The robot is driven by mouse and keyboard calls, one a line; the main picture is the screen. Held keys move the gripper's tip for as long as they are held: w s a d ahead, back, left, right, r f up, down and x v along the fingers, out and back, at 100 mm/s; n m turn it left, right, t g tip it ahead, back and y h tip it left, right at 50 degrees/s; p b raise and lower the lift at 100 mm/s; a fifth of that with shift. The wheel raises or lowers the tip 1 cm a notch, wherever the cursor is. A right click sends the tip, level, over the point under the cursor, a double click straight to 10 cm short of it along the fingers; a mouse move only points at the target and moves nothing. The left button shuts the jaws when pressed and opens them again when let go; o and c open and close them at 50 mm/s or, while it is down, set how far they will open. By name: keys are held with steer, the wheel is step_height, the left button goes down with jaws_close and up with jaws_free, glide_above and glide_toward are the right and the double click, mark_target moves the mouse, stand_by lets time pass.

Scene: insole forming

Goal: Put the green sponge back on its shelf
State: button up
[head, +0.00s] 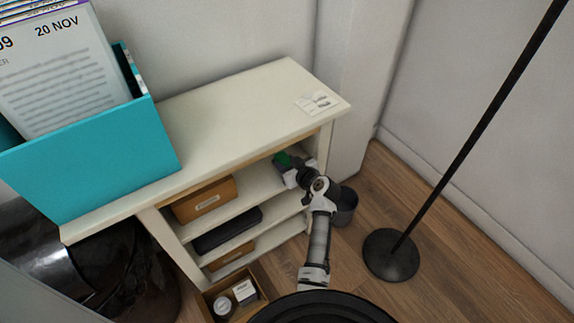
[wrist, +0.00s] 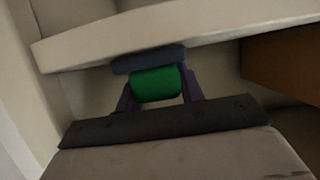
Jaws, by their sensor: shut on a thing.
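The green sponge (wrist: 156,84) is between my gripper's fingers in the wrist view. In the head view the sponge (head: 283,160) shows as a small green patch at the upper opening of the white shelf unit (head: 245,108). My gripper (head: 288,172) is shut on the sponge, just under the unit's top board at its right end. A dark blue-grey piece (wrist: 149,60) lies along the sponge's far side; I cannot tell what it is. My gripper hides part of the sponge and the shelf board below it.
A brown box (head: 205,199) sits left on the upper shelf, a black case (head: 228,230) below it. A teal file box (head: 95,160) stands on top. A grey bin (head: 346,207) and a black pole stand (head: 391,255) are on the floor at right. An open box (head: 262,297) sits in front.

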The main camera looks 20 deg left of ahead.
steer(key=o, duration=1)
steer(key=shift+o, duration=0.2)
steer(key=shift+r, duration=0.15)
steer(key=v, duration=1.2)
